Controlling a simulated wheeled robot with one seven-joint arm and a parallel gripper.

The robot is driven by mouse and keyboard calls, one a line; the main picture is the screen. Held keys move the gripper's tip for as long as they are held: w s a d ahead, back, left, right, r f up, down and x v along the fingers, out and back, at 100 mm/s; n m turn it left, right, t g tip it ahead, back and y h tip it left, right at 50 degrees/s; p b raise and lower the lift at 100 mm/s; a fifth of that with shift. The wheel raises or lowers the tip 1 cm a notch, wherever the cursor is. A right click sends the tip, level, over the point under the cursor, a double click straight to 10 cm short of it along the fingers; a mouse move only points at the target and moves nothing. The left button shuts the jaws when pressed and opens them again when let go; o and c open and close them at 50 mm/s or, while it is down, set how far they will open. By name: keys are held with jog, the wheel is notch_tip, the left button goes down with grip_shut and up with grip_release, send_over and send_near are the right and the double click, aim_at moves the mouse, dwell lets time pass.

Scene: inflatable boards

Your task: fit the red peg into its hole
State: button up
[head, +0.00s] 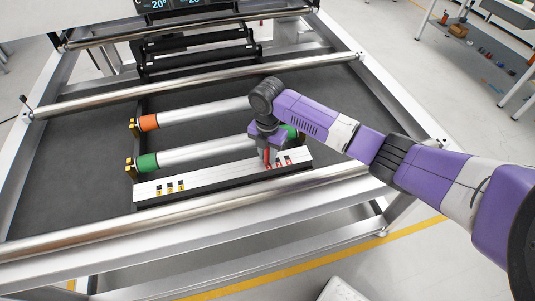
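A long silver block (220,178) lies across the machine bed. Several small dark holes with yellow labels (171,189) are at its left end, and red-labelled holes (283,163) are near its right end. My gripper (267,154) points down over the right part of the block, just left of the red labels. A thin red shape, likely the red peg (267,157), shows at the fingertips. It is too small to tell whether the fingers grip it, or whether its lower end is in a hole. The arm comes in from the right.
Behind the block are two silver rollers, one with a green end (147,162) and one with an orange end (149,122). Metal rails (200,87) cross the frame behind and in front. The dark bed (75,165) is clear at left. A workbench (490,40) stands far right.

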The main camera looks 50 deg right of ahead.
jog(key=o, duration=0.3)
jog(key=shift+r, duration=0.15)
notch_tip(320, 180, up, 8)
jog(key=shift+f+b, duration=0.2)
jog(key=shift+b, duration=0.3)
dwell(0.4)
